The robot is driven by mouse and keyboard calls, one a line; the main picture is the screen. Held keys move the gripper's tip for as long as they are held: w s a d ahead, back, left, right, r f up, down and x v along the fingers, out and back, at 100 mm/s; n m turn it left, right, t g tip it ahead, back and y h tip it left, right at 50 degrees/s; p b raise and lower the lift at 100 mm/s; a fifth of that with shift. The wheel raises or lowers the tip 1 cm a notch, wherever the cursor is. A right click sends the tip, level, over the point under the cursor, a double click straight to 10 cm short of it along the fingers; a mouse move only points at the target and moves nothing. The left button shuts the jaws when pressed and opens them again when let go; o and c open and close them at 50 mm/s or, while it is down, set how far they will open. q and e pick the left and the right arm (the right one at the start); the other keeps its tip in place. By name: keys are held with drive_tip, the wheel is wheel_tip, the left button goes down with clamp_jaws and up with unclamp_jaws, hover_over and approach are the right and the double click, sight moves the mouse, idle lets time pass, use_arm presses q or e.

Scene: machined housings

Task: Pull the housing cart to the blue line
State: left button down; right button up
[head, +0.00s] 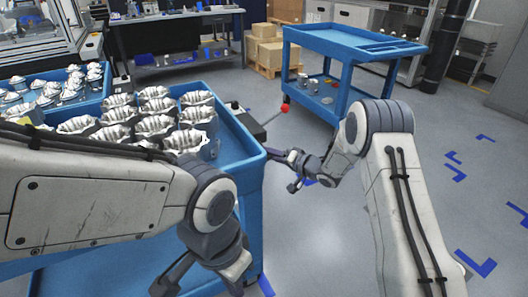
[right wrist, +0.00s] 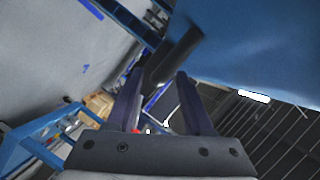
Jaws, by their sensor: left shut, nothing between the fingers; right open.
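The housing cart (head: 258,166), blue, stands at the left with several silver housings (head: 150,118) on its top tray. My right gripper (head: 287,170) is at the cart's right end. In the right wrist view it is open (right wrist: 160,100), and a dark bar (right wrist: 176,57) from the cart's blue side (right wrist: 250,45) lies beyond and partly between its fingertips; I cannot tell if they touch. My left gripper (head: 205,284) hangs low in front of the cart, shut and empty, partly hidden by its wrist. Blue floor marks (head: 476,263) lie at the right; I cannot tell which is the line.
Another blue cart (head: 355,45) stands at the back, with small parts on its lower shelf. A blue tray (head: 92,105) of housings is at far left. Cardboard boxes (head: 265,50) are stacked behind. A red-knobbed lever (head: 284,108) sticks out beyond the cart. Right-hand floor is mostly clear.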

drive_tip(key=v, duration=0.7)
drive_tip(key=shift+p, duration=0.3)
